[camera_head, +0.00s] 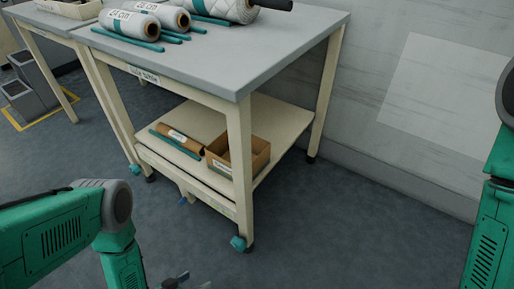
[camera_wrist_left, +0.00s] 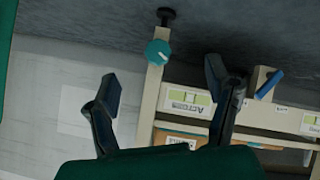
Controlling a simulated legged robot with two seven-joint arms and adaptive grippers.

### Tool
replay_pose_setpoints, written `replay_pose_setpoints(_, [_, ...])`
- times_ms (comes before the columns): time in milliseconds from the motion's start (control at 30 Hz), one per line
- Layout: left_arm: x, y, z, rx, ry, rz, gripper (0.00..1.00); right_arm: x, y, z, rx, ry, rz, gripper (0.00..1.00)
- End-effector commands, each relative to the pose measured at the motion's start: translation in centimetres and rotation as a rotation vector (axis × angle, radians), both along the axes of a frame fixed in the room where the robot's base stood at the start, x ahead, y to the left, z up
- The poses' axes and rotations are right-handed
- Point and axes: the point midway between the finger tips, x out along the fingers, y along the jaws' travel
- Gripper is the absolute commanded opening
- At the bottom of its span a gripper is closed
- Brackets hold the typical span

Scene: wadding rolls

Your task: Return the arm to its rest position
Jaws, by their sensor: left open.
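My left arm comes in from the lower left in the head view. Its gripper (camera_head: 192,282) shows only partly at the bottom edge, in front of and below the table's near leg. The gripper is open and empty, apart from the table. My right arm shows at the right edge of the head view, and its gripper is out of frame.
A wheeled table (camera_head: 285,50) carries white wadding rolls (camera_head: 128,24) and teal strips. Its lower shelf (camera_head: 270,115) holds a cardboard box (camera_head: 238,157) and a brown roll (camera_head: 179,139). Grey bins (camera_head: 24,100) stand at the left. The floor (camera_head: 360,225) right of the table is clear.

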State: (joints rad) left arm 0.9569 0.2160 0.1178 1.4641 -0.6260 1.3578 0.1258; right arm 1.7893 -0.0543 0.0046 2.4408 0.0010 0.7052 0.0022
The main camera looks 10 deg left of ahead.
Motion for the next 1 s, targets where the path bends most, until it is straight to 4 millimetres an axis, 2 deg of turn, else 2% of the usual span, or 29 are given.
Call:
replay_pose_setpoints(133, [1.1,-1.8,2.6,0.048,0.126,-0.001,0.72,0.0,0.0,0.0,0.0,0.0,0.0,0.72])
replay_pose_setpoints(267, [0.4,-2.7,6.5,0.136,0.297,-0.01,0.72,0.0,0.0,0.0,0.0,0.0,0.0,0.72])
replay_pose_setpoints(500, [-4.1,-0.9,14.1,0.309,0.569,-0.011,0.72,0.0,0.0,0.0,0.0,0.0,0.0,0.72])
replay_pose_setpoints(800, [-10.2,2.7,22.5,0.473,0.796,0.027,0.72,0.0,0.0,0.1,0.0,0.0,0.0,0.72])
replay_pose_setpoints(1000, [-10.0,2.5,26.3,0.463,0.788,0.025,0.72,0.1,0.0,4.6,0.0,-0.001,0.0,0.72])
